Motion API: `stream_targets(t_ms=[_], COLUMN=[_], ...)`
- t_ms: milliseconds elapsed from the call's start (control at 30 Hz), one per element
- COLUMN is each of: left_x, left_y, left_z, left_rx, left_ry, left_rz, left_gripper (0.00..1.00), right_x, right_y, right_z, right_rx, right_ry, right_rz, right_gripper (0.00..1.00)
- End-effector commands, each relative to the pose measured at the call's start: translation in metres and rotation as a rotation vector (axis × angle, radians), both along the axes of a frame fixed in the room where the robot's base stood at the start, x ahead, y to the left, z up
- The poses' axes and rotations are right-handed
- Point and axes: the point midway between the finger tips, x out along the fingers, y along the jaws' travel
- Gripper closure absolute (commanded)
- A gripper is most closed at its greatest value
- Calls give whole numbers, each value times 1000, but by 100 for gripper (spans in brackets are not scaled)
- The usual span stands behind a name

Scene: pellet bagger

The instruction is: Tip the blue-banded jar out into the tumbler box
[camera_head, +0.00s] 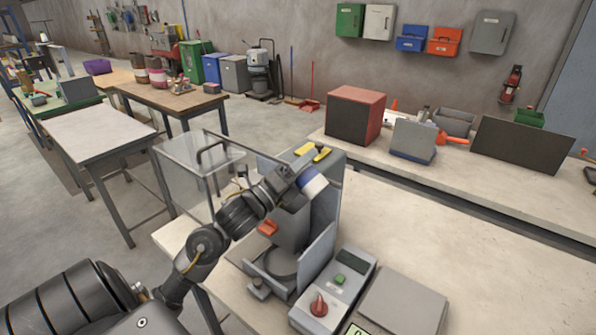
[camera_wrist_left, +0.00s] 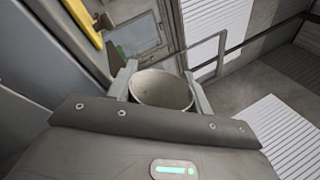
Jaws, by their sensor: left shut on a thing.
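The blue-banded jar (camera_head: 313,184), white with a blue band, is in my left gripper (camera_head: 302,180), beside the upper part of the grey bagging machine (camera_head: 323,205). The jar looks tilted in the head view. In the left wrist view, the round open mouth of the jar (camera_wrist_left: 162,90) shows between the two fingers of the left gripper (camera_wrist_left: 160,82). I cannot tell what is inside it. A clear-walled box (camera_head: 183,172) with a dark handle, which may be the tumbler box, stands left of the machine, behind my left arm. My right gripper is not in view.
A control box with a red knob (camera_head: 319,304) and a flat grey plate (camera_head: 402,304) sit right of the machine. The bench top (camera_head: 440,255) behind them is clear. A back bench carries a red-and-black box (camera_head: 355,115) and several bins.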

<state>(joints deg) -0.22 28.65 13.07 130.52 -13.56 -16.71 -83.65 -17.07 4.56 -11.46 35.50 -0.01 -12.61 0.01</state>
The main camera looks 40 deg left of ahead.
Motion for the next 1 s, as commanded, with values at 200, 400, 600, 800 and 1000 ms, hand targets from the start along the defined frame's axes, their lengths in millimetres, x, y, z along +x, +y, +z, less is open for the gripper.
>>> stream_targets(t_ms=[200,400,600,800,1000], left_x=[1,1,1,1,1], left_y=[1,-14,-45,-64,-66], left_z=[2,13,6,6,5], left_rx=[98,325,677,852,873], left_ry=[-1,-1,-5,0,3], left_rz=[12,10,8,10,11], left_gripper=[85,85,85,85,85], right_x=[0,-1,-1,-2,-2], right_y=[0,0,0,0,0], right_z=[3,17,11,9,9], right_rx=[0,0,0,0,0], right_ry=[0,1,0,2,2], right_rz=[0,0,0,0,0], right_gripper=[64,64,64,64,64])
